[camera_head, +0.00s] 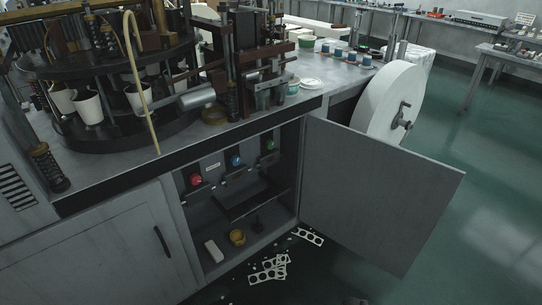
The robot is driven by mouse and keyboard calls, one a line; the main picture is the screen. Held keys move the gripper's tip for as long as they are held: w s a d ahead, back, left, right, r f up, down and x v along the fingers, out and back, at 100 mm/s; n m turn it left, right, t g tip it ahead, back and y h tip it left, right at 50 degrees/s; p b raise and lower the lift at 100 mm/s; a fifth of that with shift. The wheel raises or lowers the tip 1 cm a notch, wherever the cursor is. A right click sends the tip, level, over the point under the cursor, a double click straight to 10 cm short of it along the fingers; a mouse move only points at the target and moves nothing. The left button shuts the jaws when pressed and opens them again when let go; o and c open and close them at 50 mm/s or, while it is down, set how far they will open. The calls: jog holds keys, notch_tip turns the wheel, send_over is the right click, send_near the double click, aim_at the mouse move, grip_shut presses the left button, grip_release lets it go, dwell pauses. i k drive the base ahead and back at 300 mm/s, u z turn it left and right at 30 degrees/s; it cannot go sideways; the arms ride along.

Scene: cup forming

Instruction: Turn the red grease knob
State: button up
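The red knob (195,180) is on the back panel inside the open cabinet under the machine's worktop, leftmost of three coloured knobs. A blue knob (236,161) and a green knob (269,145) sit to its right. A dark bracket-like part lies just below each knob. Which way the red knob is turned is too small to tell. My gripper is not in view.
The grey cabinet door (380,195) stands open to the right. A yellow object (237,237) and a white block (213,251) lie on the cabinet floor. Punched white scraps (268,271) lie on the floor in front. A large white paper roll (385,105) hangs behind the door.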

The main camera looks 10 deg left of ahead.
aim_at(195, 178)
jog(key=u, duration=0.5)
jog(key=k, duration=0.15)
jog(key=z, duration=0.65)
jog(key=i, duration=0.65)
jog(key=z, duration=1.2)
jog(key=k, duration=0.1)
jog(key=u, duration=2.45)
